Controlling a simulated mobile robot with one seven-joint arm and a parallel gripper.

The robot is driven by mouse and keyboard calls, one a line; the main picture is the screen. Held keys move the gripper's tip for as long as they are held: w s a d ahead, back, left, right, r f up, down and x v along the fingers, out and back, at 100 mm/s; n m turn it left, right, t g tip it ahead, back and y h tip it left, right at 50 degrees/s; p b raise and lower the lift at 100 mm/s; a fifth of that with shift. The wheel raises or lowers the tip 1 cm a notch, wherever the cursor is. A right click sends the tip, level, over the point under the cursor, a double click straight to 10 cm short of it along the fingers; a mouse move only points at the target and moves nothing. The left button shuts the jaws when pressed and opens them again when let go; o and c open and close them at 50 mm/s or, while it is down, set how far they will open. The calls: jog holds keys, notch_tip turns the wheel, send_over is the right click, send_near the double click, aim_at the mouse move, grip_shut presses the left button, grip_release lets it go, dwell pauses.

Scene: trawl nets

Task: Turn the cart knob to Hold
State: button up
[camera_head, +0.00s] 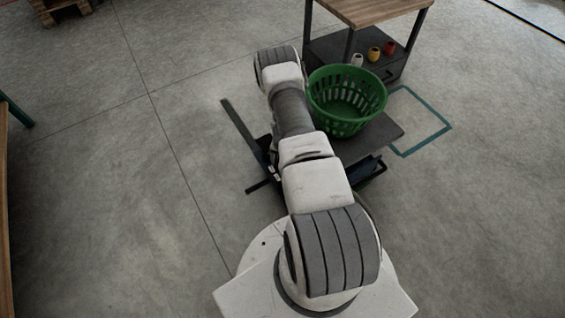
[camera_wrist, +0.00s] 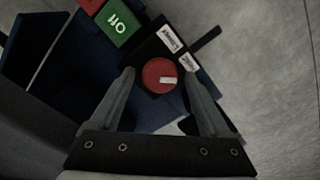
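The red round knob (camera_wrist: 155,71) shows in the wrist view on a dark panel. A white mark lies on its right half, pointing roughly right in the picture. Two white labels, an upper one (camera_wrist: 170,38) and a lower one (camera_wrist: 188,63), sit above and right of the knob; I cannot read their words. My gripper (camera_wrist: 157,73) is open, one finger at each side of the knob, with visible gaps; contact is not seen. The cart (camera_head: 383,135) stands under my arm in the head view, where the knob and my gripper are hidden.
A green basket (camera_head: 347,117) sits on the cart. Green (camera_wrist: 117,22) and red (camera_wrist: 91,4) blocks are beside the labels. A wood-topped table (camera_head: 372,10) with several small cups on its lower shelf stands behind.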

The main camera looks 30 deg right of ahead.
jog(key=shift+r, duration=0.15)
notch_tip(320, 180, up, 17)
jog(key=p, duration=0.6)
jog(key=shift+r, duration=0.1)
dwell(0.3)
